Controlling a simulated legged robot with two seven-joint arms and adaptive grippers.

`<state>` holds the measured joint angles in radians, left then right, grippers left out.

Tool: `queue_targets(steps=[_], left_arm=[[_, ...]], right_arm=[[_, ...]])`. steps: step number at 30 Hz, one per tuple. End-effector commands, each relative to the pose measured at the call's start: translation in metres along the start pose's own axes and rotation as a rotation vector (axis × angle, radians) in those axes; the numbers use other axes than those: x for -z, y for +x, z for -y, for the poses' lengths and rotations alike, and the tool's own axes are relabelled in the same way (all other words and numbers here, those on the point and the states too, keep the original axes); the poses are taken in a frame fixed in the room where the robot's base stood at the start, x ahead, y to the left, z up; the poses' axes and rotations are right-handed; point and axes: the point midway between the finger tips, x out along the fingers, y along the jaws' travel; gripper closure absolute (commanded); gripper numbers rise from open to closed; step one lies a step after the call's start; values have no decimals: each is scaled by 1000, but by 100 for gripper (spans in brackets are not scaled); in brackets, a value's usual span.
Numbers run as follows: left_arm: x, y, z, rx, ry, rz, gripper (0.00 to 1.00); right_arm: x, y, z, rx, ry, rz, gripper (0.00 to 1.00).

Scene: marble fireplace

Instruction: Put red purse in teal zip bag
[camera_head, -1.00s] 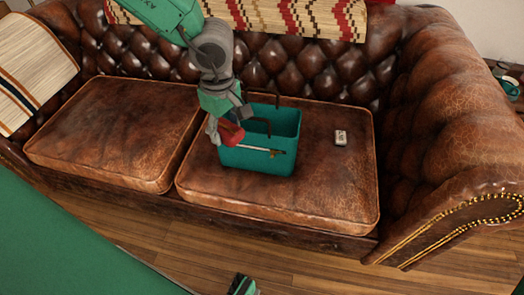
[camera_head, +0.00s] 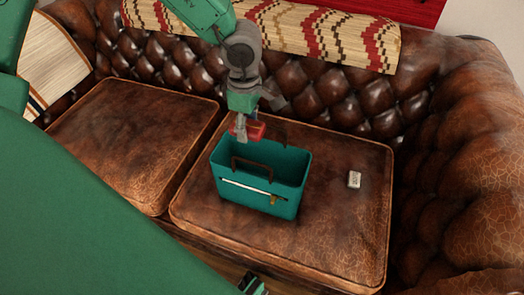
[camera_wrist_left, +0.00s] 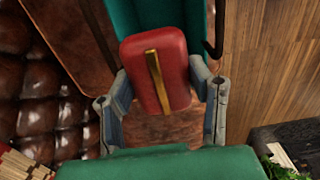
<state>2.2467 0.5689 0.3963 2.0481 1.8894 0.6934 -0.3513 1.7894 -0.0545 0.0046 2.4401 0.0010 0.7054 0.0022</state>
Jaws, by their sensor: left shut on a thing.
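The red purse (camera_head: 255,131), with a gold strip, is held in my left gripper (camera_head: 247,133). In the left wrist view the purse (camera_wrist_left: 174,62) sits between the two grey fingers (camera_wrist_left: 165,108). The teal zip bag (camera_head: 258,194) stands upright and open-topped on the right seat cushion, with a dark handle and a zip across its front. The purse appears above the bag's back left rim; whether they touch I cannot tell. In the left wrist view the bag's teal wall (camera_wrist_left: 185,12) shows behind the purse.
The brown leather sofa has a left cushion (camera_head: 138,140) and a right cushion (camera_head: 330,235). A patterned throw (camera_head: 330,38) hangs over the backrest. The cushion right of the bag is mostly clear.

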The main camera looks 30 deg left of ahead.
Motion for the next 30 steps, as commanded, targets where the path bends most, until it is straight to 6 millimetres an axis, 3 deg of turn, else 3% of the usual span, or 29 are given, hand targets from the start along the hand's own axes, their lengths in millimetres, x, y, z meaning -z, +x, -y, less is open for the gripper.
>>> queue_targets(steps=[3,21,24,30], left_arm=[[-3,36,2,3,3,-8,84],[-1,196,-1,2,4,-5,84],[-1,212,-1,1,3,-4,84],[-4,224,-1,0,2,-8,84]], right_arm=[[-2,16,0,0,-1,2,60],[-5,82,1,0,0,1,60],[-5,88,1,0,0,1,60],[-6,92,1,0,-1,1,60]])
